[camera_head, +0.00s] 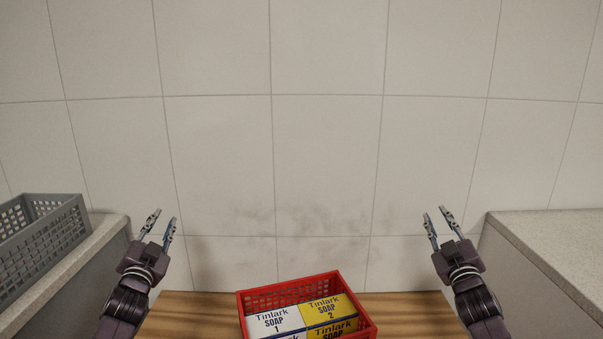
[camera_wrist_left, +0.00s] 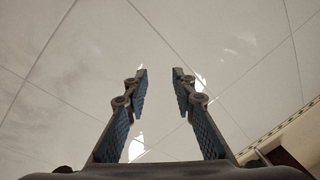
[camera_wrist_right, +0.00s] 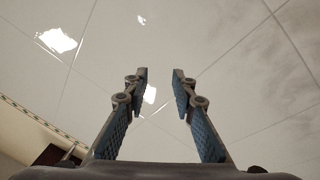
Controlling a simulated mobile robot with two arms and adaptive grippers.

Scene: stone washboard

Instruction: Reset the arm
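My left gripper (camera_head: 160,224) is raised at the left of the head view, in front of the tiled wall. Its two fingers are apart with nothing between them, as the left wrist view also shows (camera_wrist_left: 160,78). My right gripper (camera_head: 435,217) is raised at the right of the head view in a near mirror pose. Its fingers are also apart and empty in the right wrist view (camera_wrist_right: 160,78). Both grippers point up and away from the wooden surface and touch nothing.
A red basket (camera_head: 287,294) with several Tinlark soap boxes (camera_head: 322,310) stands on a wooden surface (camera_head: 180,318) between the arms. A grey crate (camera_head: 45,240) sits on the left stone counter (camera_head: 105,228). The right stone counter (camera_head: 550,235) is bare where visible. The tiled wall (camera_head: 325,140) has dark smudges.

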